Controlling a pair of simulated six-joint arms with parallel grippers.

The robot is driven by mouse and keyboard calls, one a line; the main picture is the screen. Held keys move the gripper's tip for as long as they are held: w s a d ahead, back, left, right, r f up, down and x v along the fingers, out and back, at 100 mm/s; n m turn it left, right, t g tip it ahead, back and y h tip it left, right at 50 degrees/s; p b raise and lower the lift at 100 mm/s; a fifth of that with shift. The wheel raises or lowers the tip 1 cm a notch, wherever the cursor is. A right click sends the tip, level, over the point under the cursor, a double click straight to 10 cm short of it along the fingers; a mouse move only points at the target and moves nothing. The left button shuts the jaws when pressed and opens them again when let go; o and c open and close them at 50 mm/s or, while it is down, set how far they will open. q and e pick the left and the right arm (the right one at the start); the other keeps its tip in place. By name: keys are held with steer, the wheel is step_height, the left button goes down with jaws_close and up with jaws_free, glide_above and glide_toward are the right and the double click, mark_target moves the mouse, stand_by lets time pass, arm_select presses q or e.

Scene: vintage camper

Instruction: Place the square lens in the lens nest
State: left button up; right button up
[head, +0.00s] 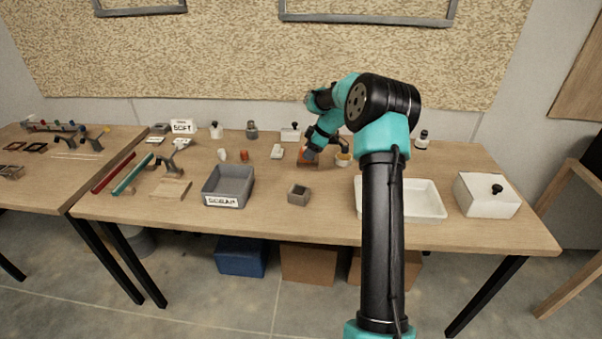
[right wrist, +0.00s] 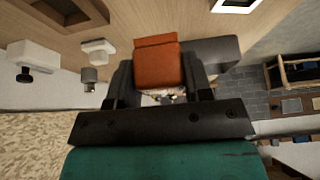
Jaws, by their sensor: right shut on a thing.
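My right gripper (head: 309,153) is over the back middle of the table, just above or at a brown square piece (head: 306,163). In the right wrist view, my right gripper (right wrist: 158,85) is shut on an orange block (right wrist: 158,62) with a square face. I cannot tell for sure that this block is the square lens. A small grey box (head: 299,194) with a dark square opening stands in front of the gripper; it may be the lens nest, but no label shows. My left gripper is not in view.
A grey labelled bin (head: 228,184) stands left of the small box. A white tray (head: 425,200) is partly behind my right arm. A white box with a black knob (head: 486,195) stands at the right. Several small items line the table's back. Bare wood surrounds the small box.

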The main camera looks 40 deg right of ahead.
steer(key=shift+f, duration=3.15)
steer(key=shift+f, duration=1.85)
steer(key=shift+f, duration=0.15)
steer(key=o, duration=1)
steer(key=shift+o, duration=0.2)
steer(key=v, duration=1.2)
